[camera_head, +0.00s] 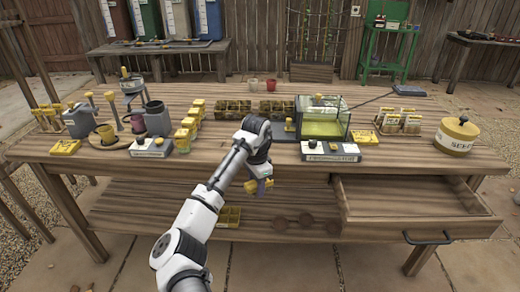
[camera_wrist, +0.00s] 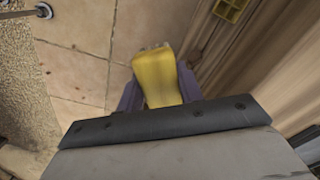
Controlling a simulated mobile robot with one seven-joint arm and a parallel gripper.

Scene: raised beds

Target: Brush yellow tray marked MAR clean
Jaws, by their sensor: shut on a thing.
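My gripper (camera_head: 258,187) hangs in front of the bench, below the top's front edge. It is shut on a yellow block-like thing, whose wide end with pale tips shows between the purple fingers in the wrist view (camera_wrist: 156,72). Whether this is a brush I cannot tell for sure. A yellow tray with compartments (camera_head: 229,216) lies on the lower shelf, left of my gripper; a yellow tray corner also shows in the wrist view (camera_wrist: 231,9). No MAR mark is legible on any tray.
The bench top (camera_head: 225,155) holds pots, a glass-sided case (camera_head: 322,119), seed packets and a yellow seed tin (camera_head: 457,135). A drawer (camera_head: 415,208) stands open at the right and looks empty. Round dark discs lie on the lower shelf. Paving in front is clear.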

